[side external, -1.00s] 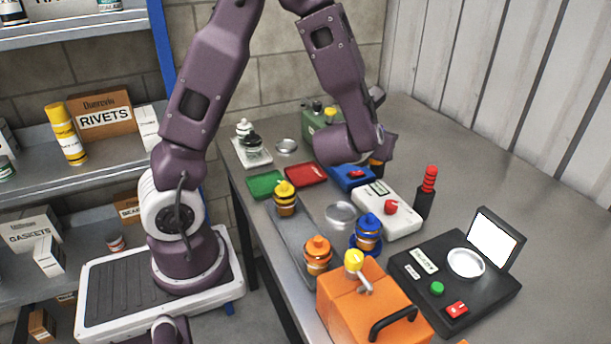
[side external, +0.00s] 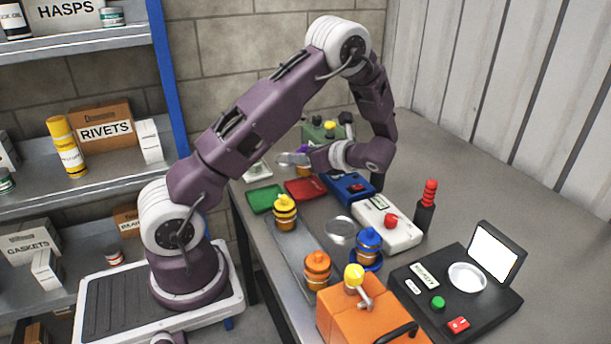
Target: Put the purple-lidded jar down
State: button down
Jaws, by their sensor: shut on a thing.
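The purple-lidded jar (side external: 303,171) is mostly hidden at the far end of the bench; a bit of purple lid and amber body show around my gripper (side external: 298,160). My gripper is shut on it, with the hand lying nearly level and pointing left. The jar is just behind the red tray (side external: 305,190) in the picture, near where a round metal dish lies. I cannot tell whether its base touches anything.
A green tray (side external: 265,199), a blue box (side external: 350,187) and a white box with a red knob (side external: 388,225) are close by. Yellow (side external: 285,212), orange (side external: 317,271) and blue-lidded (side external: 368,246) jars stand nearer.

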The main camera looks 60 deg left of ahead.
aim_at(307, 169)
notch_tip(307, 169, down, 4)
jog(key=shift+f, duration=0.25)
jog(key=shift+f, duration=0.1)
jog(key=c, duration=0.7)
grip_release()
jog(key=shift+c, duration=0.2)
jog(key=shift+w+d+r, duration=0.15)
jog(key=shift+d+r, duration=0.1)
jog(key=s+r+v, duration=0.1)
jog(key=v, duration=1.1)
jog(key=s+d+r+n+t+h, duration=0.4)
jog(key=s+d+r+n+h, duration=0.2)
jog(key=s+d, duration=0.3)
jog(key=s+d+r+n+t+h, duration=0.5)
jog(key=s+d+r+n+h, duration=0.2)
jog(key=s+d+n, duration=0.2)
jog(key=shift+s, duration=0.95)
